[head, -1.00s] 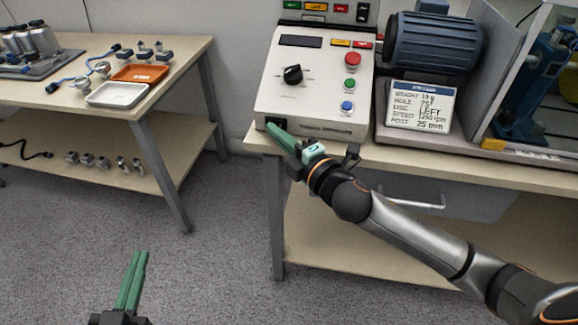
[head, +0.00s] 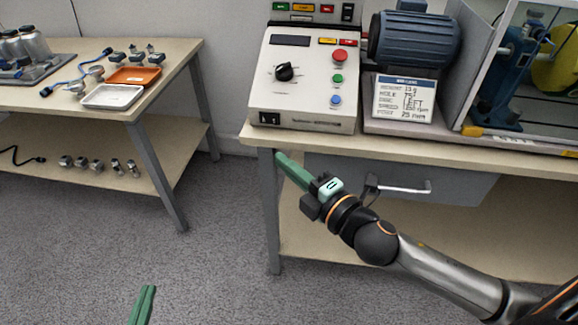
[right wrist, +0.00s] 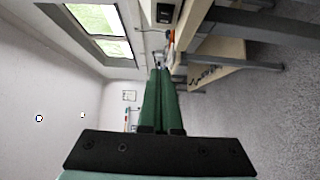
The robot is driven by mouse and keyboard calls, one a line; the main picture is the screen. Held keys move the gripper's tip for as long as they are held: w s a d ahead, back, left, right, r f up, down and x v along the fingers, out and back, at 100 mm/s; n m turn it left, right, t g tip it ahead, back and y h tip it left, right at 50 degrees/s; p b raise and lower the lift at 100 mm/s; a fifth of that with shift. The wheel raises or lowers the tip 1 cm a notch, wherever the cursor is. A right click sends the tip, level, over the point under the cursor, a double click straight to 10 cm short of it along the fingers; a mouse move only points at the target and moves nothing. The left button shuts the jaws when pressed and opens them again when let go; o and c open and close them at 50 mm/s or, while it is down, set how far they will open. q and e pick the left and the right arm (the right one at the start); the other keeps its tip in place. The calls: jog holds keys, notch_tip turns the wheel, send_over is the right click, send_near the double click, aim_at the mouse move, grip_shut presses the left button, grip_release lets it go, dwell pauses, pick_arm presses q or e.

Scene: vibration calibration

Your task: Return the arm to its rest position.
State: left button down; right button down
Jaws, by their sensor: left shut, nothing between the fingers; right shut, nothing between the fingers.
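My right gripper (head: 281,158) is shut and empty, its green fingers together, in front of the right bench's front edge and below the white control box (head: 303,80). It also shows in the right wrist view (right wrist: 158,75) with its fingers together. My right arm comes in from the lower right of the head view. My left gripper (head: 149,290) is shut and empty at the bottom of the head view, over the floor; only its green fingers show.
The right bench (head: 400,150) has a drawer (head: 450,187) with a handle, close to my right arm. A motor (head: 413,40) and a sign card (head: 404,99) stand on it. The left table (head: 60,100) bears an orange tray (head: 134,76) and a white tray (head: 113,96). Grey floor lies between.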

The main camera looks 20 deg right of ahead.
pick_arm(q)
jog(key=shift+r, duration=0.1)
pick_arm(e)
jog(key=shift+s, duration=0.5)
pick_arm(q)
jog(key=shift+w+r, duration=0.1)
jog(key=shift+r, duration=0.05)
